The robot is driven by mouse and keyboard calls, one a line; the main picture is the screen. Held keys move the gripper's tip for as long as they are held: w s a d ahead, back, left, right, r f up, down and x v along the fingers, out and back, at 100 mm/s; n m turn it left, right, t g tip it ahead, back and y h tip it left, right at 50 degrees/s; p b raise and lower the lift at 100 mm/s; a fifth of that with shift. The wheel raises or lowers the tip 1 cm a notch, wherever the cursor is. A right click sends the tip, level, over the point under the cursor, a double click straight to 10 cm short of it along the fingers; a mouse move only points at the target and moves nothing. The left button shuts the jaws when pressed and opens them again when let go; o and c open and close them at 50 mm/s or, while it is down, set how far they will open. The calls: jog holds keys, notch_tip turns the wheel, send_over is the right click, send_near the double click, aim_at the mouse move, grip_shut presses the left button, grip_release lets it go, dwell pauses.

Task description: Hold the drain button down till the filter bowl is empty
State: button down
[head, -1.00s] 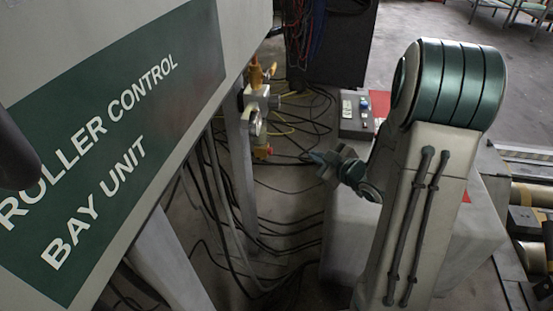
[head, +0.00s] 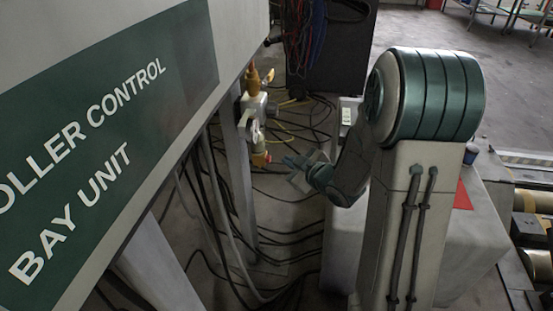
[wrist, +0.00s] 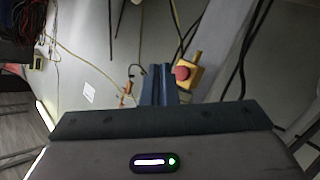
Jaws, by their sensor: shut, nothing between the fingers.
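A red button (head: 261,159) on a yellow mount sits low on the leg of the grey control unit in the head view. It also shows in the wrist view as a red mushroom-shaped button (wrist: 182,72) on a yellow box (wrist: 190,78). Above it in the head view is a grey fitting (head: 258,107) with an orange top (head: 252,77). I cannot make out the filter bowl or its level. My gripper (head: 288,163) is shut and empty, just right of the button with a small gap. Its blue fingers (wrist: 158,84) point just left of the button in the wrist view.
The control unit's green and white panel (head: 90,150) fills the left. Black cables (head: 285,240) hang and lie on the floor below. A pale cabinet (head: 340,245) stands beside my arm. Open floor (head: 440,35) lies at the back right.

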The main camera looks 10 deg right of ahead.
aim_at(268, 159)
jog(key=shift+w+a+r, duration=0.1)
jog(key=shift+w+a, duration=0.05)
jog(key=shift+a, duration=0.85)
jog(key=shift+w+d+f, duration=0.2)
jog(key=shift+d+f, duration=0.05)
jog(key=shift+d, duration=0.1)
jog(key=shift+s+a+r, duration=0.1)
jog(key=shift+a, duration=0.05)
dwell(0.3)
dwell(0.5)
jog(key=shift+w+a+b, duration=0.3)
jog(key=shift+a+b, duration=0.05)
jog(key=shift+b, duration=0.05)
